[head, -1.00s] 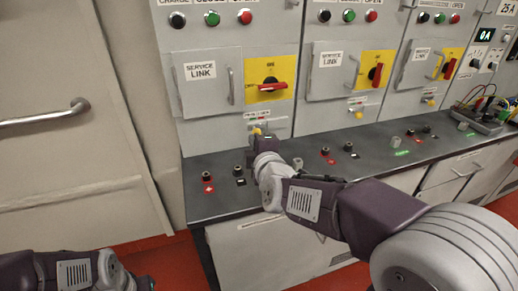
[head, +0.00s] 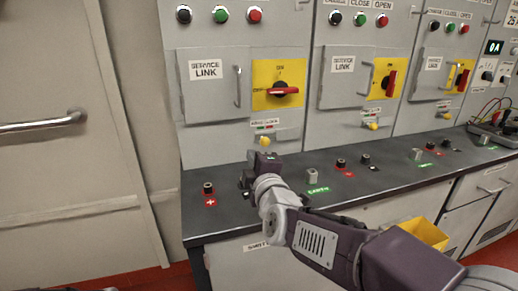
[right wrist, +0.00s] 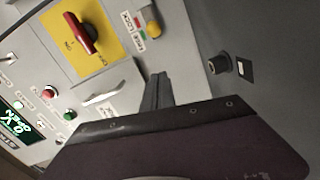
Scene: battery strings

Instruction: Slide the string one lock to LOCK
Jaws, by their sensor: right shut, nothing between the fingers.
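String one is the leftmost panel. Its lock has a small yellow knob (head: 265,141) under a FREE/LOCK label (head: 265,127); I cannot tell for sure which end it is at. The knob also shows in the right wrist view (right wrist: 153,29), beside the label's red and green marks. A red rotary handle (head: 283,90) on a yellow plate is above it. My right gripper (head: 262,158) is shut and empty, just below the knob and apart from it. Its fingers (right wrist: 158,90) show in the right wrist view. My left gripper is out of view.
The dark counter (head: 225,213) runs below the panels, with a red-marked terminal (head: 208,188) and a grey knob (head: 311,176) near the gripper. The service link door (head: 211,84) is closed. A yellow bin (head: 425,233) is at lower right.

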